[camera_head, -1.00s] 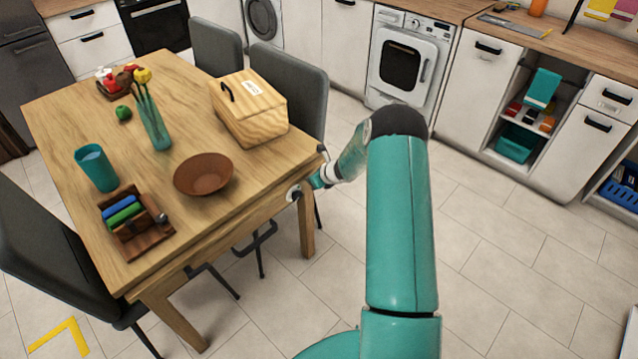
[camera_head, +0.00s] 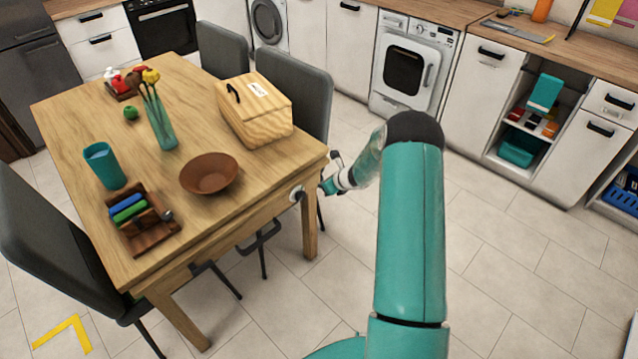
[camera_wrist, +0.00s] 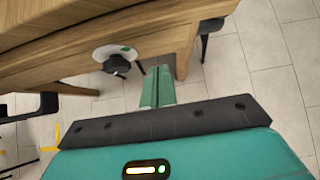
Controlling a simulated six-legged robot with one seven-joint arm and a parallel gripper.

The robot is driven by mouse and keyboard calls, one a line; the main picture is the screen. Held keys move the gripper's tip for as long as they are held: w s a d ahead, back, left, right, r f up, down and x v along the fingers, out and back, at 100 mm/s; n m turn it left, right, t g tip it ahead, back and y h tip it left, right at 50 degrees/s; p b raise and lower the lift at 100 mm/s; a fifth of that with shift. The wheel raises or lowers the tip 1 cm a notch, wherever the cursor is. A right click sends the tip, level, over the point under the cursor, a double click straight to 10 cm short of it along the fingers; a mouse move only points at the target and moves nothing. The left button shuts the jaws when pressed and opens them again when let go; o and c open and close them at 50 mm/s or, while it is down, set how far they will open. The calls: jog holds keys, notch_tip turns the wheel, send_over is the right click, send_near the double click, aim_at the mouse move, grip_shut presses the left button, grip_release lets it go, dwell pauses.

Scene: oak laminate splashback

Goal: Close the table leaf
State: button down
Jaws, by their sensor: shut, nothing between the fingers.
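The wooden table (camera_head: 165,235) stands at left with its top level. I cannot make out a separate leaf or a seam in its top. A white round fitting (camera_head: 297,193) with a dark middle sits on the table's side below the top, near the right leg; it also shows in the wrist view (camera_wrist: 115,54). My gripper (camera_head: 325,187) is just right of this fitting, beside the table's right corner. In the wrist view its teal fingers (camera_wrist: 157,86) are shut and empty, below the table's edge and apart from the fitting.
On the table are a wooden box (camera_head: 255,115), a brown bowl (camera_head: 210,174), a teal cup (camera_head: 104,166), a vase (camera_head: 160,125) and a wooden caddy (camera_head: 140,225). Grey chairs (camera_head: 295,90) stand around it. The tiled floor (camera_head: 500,270) at right is clear.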

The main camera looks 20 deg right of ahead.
jog(key=v, duration=1)
jog(key=s+a+r+n+g+y, duration=0.1)
jog(key=s+a+r+n, duration=0.3)
jog(key=a+r+n, duration=0.6)
jog(key=s+a+r+n+g, duration=0.1)
jog(key=s+a+r+n, duration=0.3)
jog(key=a+r+n, duration=0.55)
jog(key=s+a+r+n+h, duration=0.2)
jog(key=s+r+n, duration=0.4)
jog(key=s, duration=0.6)
jog(key=s+a+r+n+h, duration=0.2)
jog(key=s+r+n, duration=0.4)
jog(key=s, duration=0.6)
jog(key=shift+s+r+g, duration=0.25)
jog(key=shift+s+g, duration=0.15)
jog(key=shift+w+n, duration=0.1)
jog(key=shift+n, duration=0.15)
